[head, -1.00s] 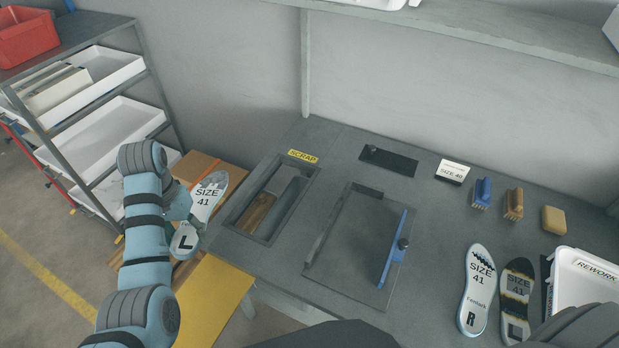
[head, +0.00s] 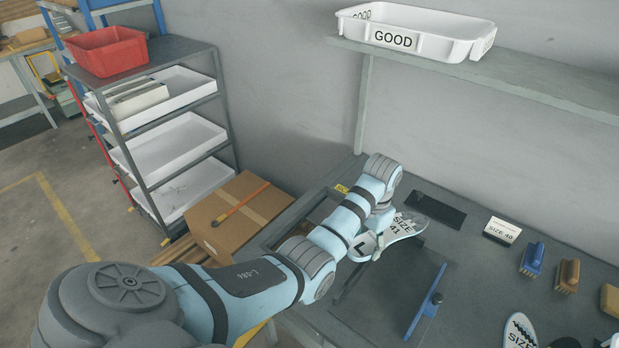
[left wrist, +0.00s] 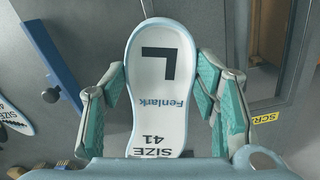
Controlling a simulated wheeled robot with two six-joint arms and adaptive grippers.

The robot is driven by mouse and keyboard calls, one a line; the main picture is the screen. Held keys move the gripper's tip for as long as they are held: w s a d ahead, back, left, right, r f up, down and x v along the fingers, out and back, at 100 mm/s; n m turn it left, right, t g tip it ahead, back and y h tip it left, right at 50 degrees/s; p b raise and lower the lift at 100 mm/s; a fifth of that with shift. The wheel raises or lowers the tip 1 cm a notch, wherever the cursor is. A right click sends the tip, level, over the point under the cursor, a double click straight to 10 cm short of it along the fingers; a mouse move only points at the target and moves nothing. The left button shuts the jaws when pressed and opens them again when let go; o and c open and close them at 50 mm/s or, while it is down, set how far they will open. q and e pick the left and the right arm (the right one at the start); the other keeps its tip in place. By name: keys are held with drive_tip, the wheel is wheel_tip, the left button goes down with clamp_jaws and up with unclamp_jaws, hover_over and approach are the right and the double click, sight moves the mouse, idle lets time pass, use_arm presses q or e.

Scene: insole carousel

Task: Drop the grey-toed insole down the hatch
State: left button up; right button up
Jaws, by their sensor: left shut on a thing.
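A white insole marked L, SIZE 41 (head: 402,228) has a grey toe end at its right in the head view. My left gripper (head: 376,238) is shut on its sides and holds it above the bench. In the left wrist view the insole (left wrist: 160,60) shows the word Fenlark, with a finger on each side; its toe lies beyond the lower edge. The opening beside the yellow SCRAP label (head: 342,188) is mostly hidden behind my arm. My right gripper is out of view.
A white GOOD tray (head: 440,38) stands on the shelf above. A SIZE 40 block (head: 502,231), a blue brush (head: 532,259) and a brown brush (head: 566,275) stand at the right. A cardboard box (head: 235,215) is left of the bench, near a tray rack.

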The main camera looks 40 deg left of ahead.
use_arm(q)
drive_tip(key=s+a+f+n+p, duration=0.1)
drive_tip(key=a+n, duration=0.1)
drive_tip(key=a, duration=0.8)
drive_tip(key=s+a+f+n+p, duration=0.1)
drive_tip(key=s+a, duration=0.1)
drive_tip(key=a, duration=0.8)
wheel_tip(320, 180, down, 8)
drive_tip(key=b, duration=0.9)
drive_tip(key=shift+n, duration=0.3)
drive_tip(key=o, duration=1.2)
drive_tip(key=shift+a, duration=0.1)
wheel_tip(320, 180, up, 8)
drive_tip(key=shift+f, duration=0.2)
